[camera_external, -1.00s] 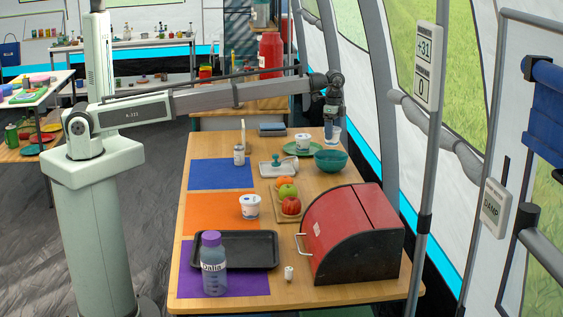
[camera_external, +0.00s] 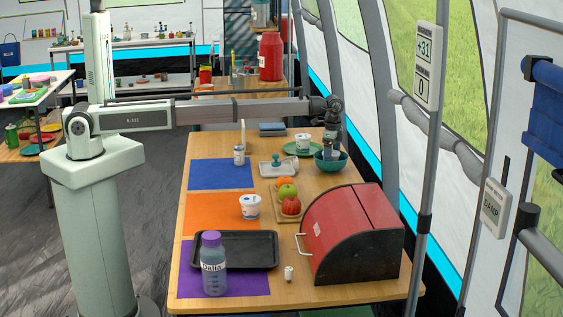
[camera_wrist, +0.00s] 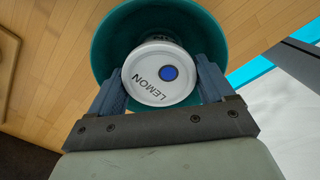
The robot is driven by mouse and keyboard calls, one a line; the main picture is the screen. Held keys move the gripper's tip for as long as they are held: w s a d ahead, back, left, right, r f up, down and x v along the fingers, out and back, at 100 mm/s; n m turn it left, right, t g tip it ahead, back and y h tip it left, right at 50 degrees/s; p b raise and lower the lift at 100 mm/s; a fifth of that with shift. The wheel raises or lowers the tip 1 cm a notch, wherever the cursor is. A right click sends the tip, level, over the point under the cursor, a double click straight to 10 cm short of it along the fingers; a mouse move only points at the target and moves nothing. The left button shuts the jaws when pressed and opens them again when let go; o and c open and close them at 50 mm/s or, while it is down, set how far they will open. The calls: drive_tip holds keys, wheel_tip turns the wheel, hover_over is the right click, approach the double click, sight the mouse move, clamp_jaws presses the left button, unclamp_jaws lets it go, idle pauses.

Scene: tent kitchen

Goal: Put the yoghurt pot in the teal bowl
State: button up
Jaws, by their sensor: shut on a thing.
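A white round yoghurt pot with a LEMON lid and a blue dot (camera_wrist: 158,88) is between the two fingers of my gripper (camera_wrist: 162,70) in the wrist view, with a finger on each side. The teal bowl (camera_wrist: 103,45) lies directly beneath and around it. In the external view my gripper (camera_external: 331,146) points down over the teal bowl (camera_external: 322,164), its tips at the bowl's mouth. The held pot is mostly hidden there. I cannot tell whether it touches the bowl's bottom.
Fruit (camera_external: 288,193) sits on a board, and a red bread bin (camera_external: 350,225) stands nearer the camera.

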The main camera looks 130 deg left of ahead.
drive_tip(key=o, duration=0.9)
drive_tip(key=shift+f, duration=0.1)
drive_tip(key=shift+o, duration=0.2)
wheel_tip(320, 180, up, 12)
